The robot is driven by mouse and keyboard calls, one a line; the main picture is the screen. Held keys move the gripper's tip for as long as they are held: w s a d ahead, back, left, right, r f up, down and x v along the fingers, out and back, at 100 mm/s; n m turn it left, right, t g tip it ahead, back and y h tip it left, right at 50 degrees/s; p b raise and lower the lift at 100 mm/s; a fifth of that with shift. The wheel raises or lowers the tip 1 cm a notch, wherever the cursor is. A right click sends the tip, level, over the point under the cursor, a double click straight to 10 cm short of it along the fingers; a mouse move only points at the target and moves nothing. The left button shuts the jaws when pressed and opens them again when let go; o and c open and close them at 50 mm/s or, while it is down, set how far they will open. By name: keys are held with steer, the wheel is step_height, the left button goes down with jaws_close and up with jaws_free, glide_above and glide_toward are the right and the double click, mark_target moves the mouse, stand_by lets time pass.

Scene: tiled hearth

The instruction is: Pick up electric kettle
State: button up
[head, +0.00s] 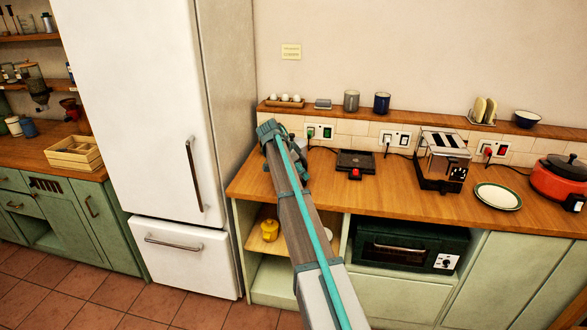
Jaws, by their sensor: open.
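I cannot clearly make out an electric kettle. A small yellow pot-like vessel (269,229) stands on the open shelf under the counter, left of my arm. It is too small to tell whether it is a kettle. My gripper (269,128) is at the far end of my raised arm, over the left back part of the wooden counter (245,181), near the wall sockets. It is open, with nothing visible held. My arm hides part of the counter behind it.
A tall white fridge (135,110) stands left of the counter. A dark appliance with a red part (356,164), a toaster (443,160), a plate (497,196) and a red cooker (560,180) stand along it. Cups (351,100) and an egg holder (284,103) sit on the ledge.

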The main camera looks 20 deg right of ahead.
steer(key=shift+p+x, duration=0.3)
steer(key=shift+x, duration=1.15)
jaws_close()
steer(key=shift+w, duration=0.1)
